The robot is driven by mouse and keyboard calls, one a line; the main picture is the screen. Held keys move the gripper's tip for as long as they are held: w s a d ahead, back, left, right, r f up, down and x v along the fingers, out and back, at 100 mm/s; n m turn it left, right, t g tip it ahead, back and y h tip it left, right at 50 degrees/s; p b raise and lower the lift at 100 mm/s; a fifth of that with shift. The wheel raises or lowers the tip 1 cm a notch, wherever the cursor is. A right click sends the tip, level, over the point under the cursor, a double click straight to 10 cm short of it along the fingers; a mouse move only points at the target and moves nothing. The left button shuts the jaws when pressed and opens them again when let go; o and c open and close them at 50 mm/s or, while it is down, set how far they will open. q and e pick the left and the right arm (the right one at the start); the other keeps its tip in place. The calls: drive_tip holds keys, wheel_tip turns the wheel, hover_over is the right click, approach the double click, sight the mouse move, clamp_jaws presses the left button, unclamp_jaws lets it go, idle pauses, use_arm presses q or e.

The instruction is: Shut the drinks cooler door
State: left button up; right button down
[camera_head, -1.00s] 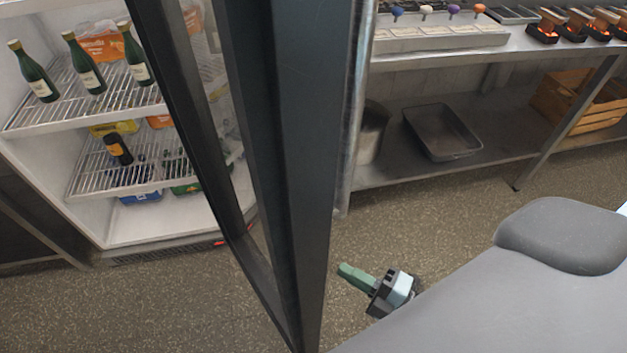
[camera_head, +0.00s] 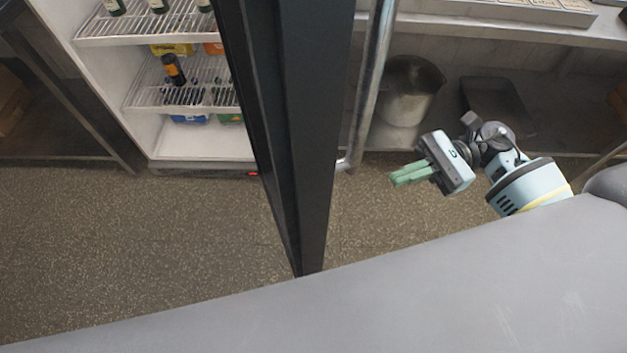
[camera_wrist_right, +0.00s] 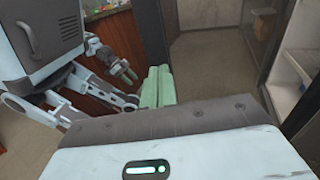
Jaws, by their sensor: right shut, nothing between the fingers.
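The drinks cooler (camera_head: 100,75) stands at the left in the head view, its lit inside exposed. Its dark-framed door (camera_head: 315,130) is open, swung out toward me and seen nearly edge-on. A long metal handle (camera_head: 373,85) runs along the door's right side. My right gripper (camera_head: 397,179) is to the right of the door and the handle's lower end, apart from both in the picture. Its green fingers are shut and empty, also in the right wrist view (camera_wrist_right: 158,87). My left gripper (camera_wrist_right: 127,73) shows small beside my body in the wrist view; its opening is unclear.
Bottles and packs stand on the cooler's wire shelves (camera_head: 150,30). A steel counter (camera_head: 480,22) is behind, with a metal pot (camera_head: 408,90) and a dark tray (camera_head: 497,108) on its lower shelf. Speckled floor (camera_head: 150,240) is clear before the cooler.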

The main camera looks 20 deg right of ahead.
use_arm(q)
drive_tip(key=shift+t, duration=0.3)
drive_tip(key=r+p, duration=0.1)
drive_tip(key=w+r+p, duration=0.1)
drive_tip(key=r+p, duration=0.1)
drive_tip(key=w+r+p, duration=0.1)
drive_tip(key=shift+d+r+p, duration=0.15)
drive_tip(key=shift+r+p, duration=0.15)
use_arm(e)
drive_tip(key=a, duration=1.3)
drive_tip(key=shift+s+a+f, duration=0.15)
drive_tip(key=shift+s+f, duration=0.1)
drive_tip(key=shift+s, duration=0.2)
use_arm(q)
drive_tip(key=shift+s, duration=0.1)
use_arm(e)
drive_tip(key=shift+a, duration=0.1)
